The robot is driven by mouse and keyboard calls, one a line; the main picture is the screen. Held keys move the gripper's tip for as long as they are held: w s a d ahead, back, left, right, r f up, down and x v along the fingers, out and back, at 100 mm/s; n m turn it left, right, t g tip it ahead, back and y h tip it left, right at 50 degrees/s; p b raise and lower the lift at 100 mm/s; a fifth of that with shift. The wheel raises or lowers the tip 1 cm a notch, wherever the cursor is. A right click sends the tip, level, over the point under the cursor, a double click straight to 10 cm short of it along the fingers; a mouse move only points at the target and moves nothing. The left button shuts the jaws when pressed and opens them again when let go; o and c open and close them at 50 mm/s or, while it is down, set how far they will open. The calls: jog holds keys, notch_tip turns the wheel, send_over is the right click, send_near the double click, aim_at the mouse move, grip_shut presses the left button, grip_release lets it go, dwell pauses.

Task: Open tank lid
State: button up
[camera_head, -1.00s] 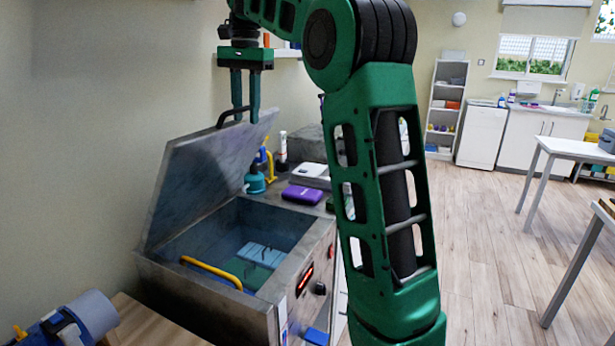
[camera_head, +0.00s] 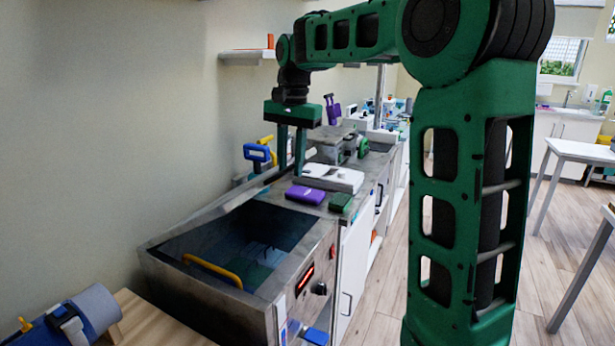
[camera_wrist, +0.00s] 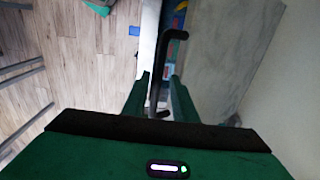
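The grey metal tank (camera_head: 205,292) stands at the lower left in the head view. Its dark opening is visible, with a yellow handle (camera_head: 212,271) at the near side. The lid (camera_head: 232,197) shows only as a thin grey strip along the tank's far left edge, nearly edge-on, so its exact tilt is hard to tell. My gripper (camera_head: 292,172) is at the strip's far end, pointing down. In the wrist view, the lid's black handle (camera_wrist: 170,72) runs between my spread fingers (camera_wrist: 160,90), with gaps showing. The grey lid face (camera_wrist: 228,60) is to the right.
Beyond the tank, a counter holds a purple box (camera_head: 305,194), a white device (camera_head: 330,177) and a green box (camera_head: 340,202). The wall is close on the left. A blue-grey roll (camera_head: 95,308) lies at the lower left. Open floor is to the right.

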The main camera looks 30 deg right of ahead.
jog(key=shift+s+d+f, duration=0.25)
jog(key=shift+s+f, duration=0.2)
jog(key=shift+f, duration=0.35)
jog(key=shift+s+d+f, duration=0.25)
jog(key=shift+s+f, duration=0.15)
jog(key=shift+f, duration=0.35)
notch_tip(320, 180, up, 13)
jog(key=w+a, duration=0.2)
dwell(0.7)
jog(key=shift+s+f, duration=0.1)
